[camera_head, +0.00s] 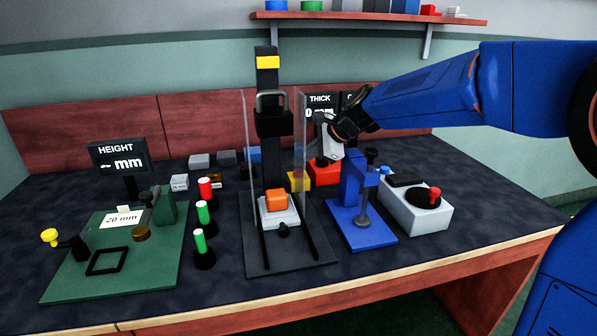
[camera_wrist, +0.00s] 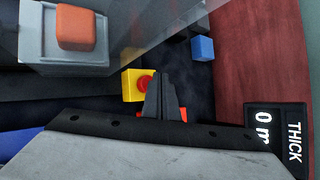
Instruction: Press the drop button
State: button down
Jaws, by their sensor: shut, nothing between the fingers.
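A yellow box (camera_wrist: 130,92) with a round red button (camera_wrist: 146,83) on it shows in the wrist view, just left of my fingertips. No label reading drop is visible. In the head view the yellow box (camera_head: 299,181) stands behind the clear-sided drop tower (camera_head: 267,85), its button mostly hidden. My gripper (camera_wrist: 163,90) is shut and empty, pointing down close beside the yellow box. In the head view my gripper (camera_head: 323,161) is over a red block (camera_head: 325,172). I cannot tell whether the fingers touch anything. An orange block (camera_head: 276,200) sits on the tower's pale pedestal (camera_head: 279,217).
The tower's clear panel (camera_head: 301,130) stands left of my gripper. A blue stand (camera_head: 357,195) and a grey box with a red knob (camera_head: 420,215) are in front and right. A THICK display (camera_wrist: 278,138) is close by. A blue block (camera_wrist: 202,48) lies behind.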

jog(key=shift+s+f, duration=0.15)
jog(key=shift+f, duration=1.2)
dwell(1.0)
jog(key=shift+f, duration=0.2)
jog(key=shift+r, duration=1.15)
jog(key=shift+s+d+r, duration=0.15)
jog(key=shift+s+r, duration=0.05)
jog(key=shift+r, duration=0.2)
jog(key=shift+f, duration=0.1)
jog(key=shift+w+r, duration=0.2)
jog(key=shift+r, duration=2.35)
